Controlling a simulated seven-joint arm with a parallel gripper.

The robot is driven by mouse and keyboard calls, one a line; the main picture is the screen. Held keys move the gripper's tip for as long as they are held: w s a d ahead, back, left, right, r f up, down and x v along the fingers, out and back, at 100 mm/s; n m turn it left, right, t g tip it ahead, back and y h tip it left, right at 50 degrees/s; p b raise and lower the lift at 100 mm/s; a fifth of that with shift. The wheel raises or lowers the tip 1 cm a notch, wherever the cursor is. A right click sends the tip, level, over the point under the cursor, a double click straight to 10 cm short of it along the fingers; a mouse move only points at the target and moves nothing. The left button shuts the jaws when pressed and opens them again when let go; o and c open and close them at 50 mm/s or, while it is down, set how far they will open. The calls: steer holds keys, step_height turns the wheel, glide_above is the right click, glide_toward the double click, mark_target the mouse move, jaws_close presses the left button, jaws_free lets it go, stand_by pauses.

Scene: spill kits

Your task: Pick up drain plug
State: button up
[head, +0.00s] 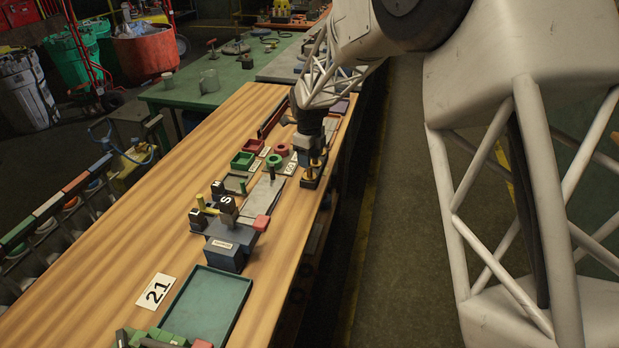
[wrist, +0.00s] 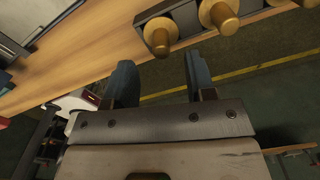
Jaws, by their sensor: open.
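Tan-yellow knobbed plugs, which look like the drain plugs (wrist: 160,38), sit in a dark holder (wrist: 182,17) at the top of the wrist view. A second plug (wrist: 222,16) is to the right of the first. In the head view the holder (head: 314,181) stands at the table's right edge, its plugs partly hidden by my gripper. My gripper (wrist: 161,72) is open and empty, with blue-grey fingers apart. The nearer plug shows just beyond the gap between the fingertips, not between them. I cannot tell how high the fingers are above it.
Red and green trays (head: 243,160), green and red rings (head: 274,161) and a blue block (head: 228,250) share the wooden table (head: 120,262). A teal tray (head: 208,305) lies in front. The table's left strip is bare. The floor drops away right of the holder.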

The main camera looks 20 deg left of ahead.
steer(key=shift+f, duration=2.3)
jaws_close()
steer(key=shift+r, duration=0.15)
steer(key=shift+r, duration=1.4)
steer(key=shift+s+d+r, duration=0.15)
steer(key=shift+r, duration=0.15)
steer(key=s+d+r, duration=0.1)
steer(key=s+d, duration=0.6)
steer(key=s, duration=0.6)
steer(key=shift+s+d+r, duration=0.15)
steer(key=shift+s+d, duration=0.05)
steer(key=shift+s, duration=0.15)
